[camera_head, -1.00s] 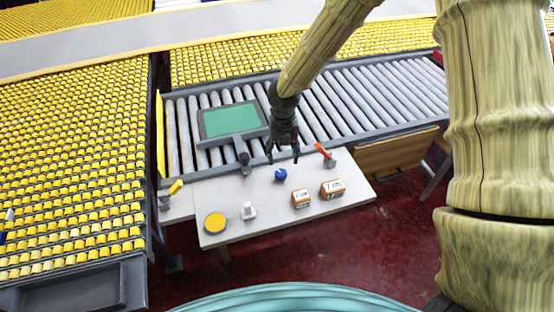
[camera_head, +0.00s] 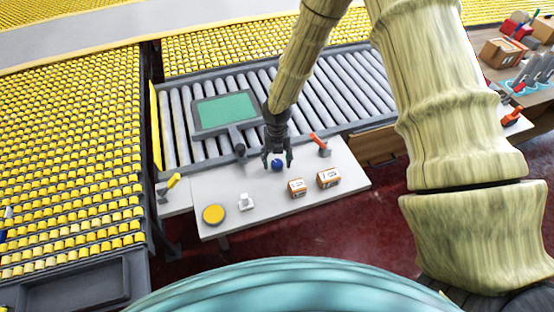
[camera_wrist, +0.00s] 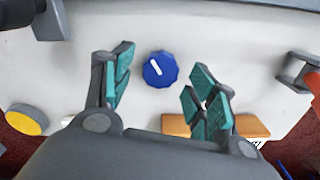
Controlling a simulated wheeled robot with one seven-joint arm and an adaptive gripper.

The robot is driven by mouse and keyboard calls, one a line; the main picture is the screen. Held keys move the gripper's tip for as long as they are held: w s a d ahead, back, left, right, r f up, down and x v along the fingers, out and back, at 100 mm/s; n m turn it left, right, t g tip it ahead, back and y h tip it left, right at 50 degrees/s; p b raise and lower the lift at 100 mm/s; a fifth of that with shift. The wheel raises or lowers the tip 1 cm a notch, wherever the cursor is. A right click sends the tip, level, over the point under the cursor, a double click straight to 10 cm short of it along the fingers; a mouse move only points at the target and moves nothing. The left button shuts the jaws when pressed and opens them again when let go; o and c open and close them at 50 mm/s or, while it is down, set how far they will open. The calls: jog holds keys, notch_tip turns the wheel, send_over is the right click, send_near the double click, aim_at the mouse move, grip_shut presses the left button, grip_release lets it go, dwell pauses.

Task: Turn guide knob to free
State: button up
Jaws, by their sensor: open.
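The guide knob (camera_wrist: 160,70) is a blue, scalloped round knob with a white pointer line, on the white table top. In the wrist view its line slants toward the upper left. In the head view the knob (camera_head: 277,165) shows between my gripper's fingers. My gripper (camera_wrist: 158,88) is open and empty, with a teal-padded finger on each side of the knob's position. In the head view my gripper (camera_head: 277,164) points down over the knob. The fingers appear apart from the knob; the exact height gap I cannot tell.
On the white table (camera_head: 260,203) are a yellow disc (camera_head: 213,214), a white switch-like block (camera_head: 246,202) and two orange-and-white boxes (camera_head: 328,178). A red-handled lever (camera_head: 319,143) stands right of the knob. A green-screened panel (camera_head: 225,111) stands behind, over the rollers.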

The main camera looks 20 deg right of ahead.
jog(key=shift+f, duration=0.8)
jog(key=c, duration=1)
jog(key=shift+c, duration=0.2)
